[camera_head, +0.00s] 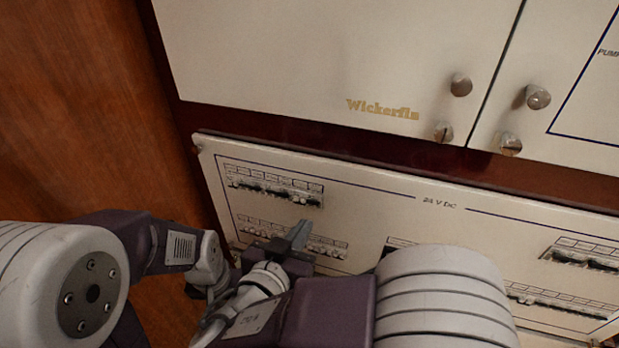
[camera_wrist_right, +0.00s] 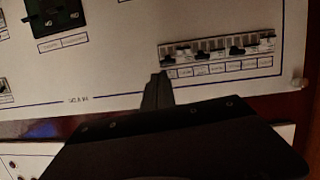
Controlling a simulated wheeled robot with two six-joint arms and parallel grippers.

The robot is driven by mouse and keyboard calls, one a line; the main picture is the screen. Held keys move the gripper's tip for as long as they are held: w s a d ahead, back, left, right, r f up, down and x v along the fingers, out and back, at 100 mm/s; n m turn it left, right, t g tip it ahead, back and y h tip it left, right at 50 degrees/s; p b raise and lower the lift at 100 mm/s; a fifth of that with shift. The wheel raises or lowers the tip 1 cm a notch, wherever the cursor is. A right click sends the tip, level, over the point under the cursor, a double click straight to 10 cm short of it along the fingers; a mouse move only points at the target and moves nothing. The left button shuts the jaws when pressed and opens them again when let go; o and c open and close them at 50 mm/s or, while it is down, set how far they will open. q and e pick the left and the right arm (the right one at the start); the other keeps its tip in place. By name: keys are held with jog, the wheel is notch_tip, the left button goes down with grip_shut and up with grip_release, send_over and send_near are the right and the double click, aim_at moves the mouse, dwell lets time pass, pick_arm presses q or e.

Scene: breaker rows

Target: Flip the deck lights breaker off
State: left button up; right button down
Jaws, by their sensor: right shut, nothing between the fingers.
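The upper-left breaker row (camera_head: 275,188) sits on the cream 24 V DC panel (camera_head: 360,200). It also shows upside down in the right wrist view (camera_wrist_right: 218,47), with several dark and white levers. The labels are too small to read, so I cannot tell which breaker is the deck lights one. My right gripper (camera_head: 300,232) is shut and empty in front of the panel. In the right wrist view its fingertips (camera_wrist_right: 158,78) appear at the left end of that row; contact cannot be told. My left arm shows at the left, but its gripper fingers do not.
A lower breaker row (camera_head: 325,247) is partly hidden by my right arm. More breaker rows (camera_head: 585,260) are at the right. Cabinet doors with round knobs (camera_head: 461,85) are above the panel. A wooden wall (camera_head: 75,110) stands at the left.

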jog(key=shift+s+a+r+t+y, duration=0.25)
jog(key=shift+a+r+t+y, duration=0.05)
jog(key=shift+a+r, duration=0.55)
jog(key=b, duration=0.2)
send_near(315, 192)
jog(key=x, duration=0.5)
jog(key=shift+w, duration=0.15)
jog(key=shift+w+d+f, duration=0.1)
jog(key=shift+w+d, duration=0.1)
jog(key=shift+w, duration=0.25)
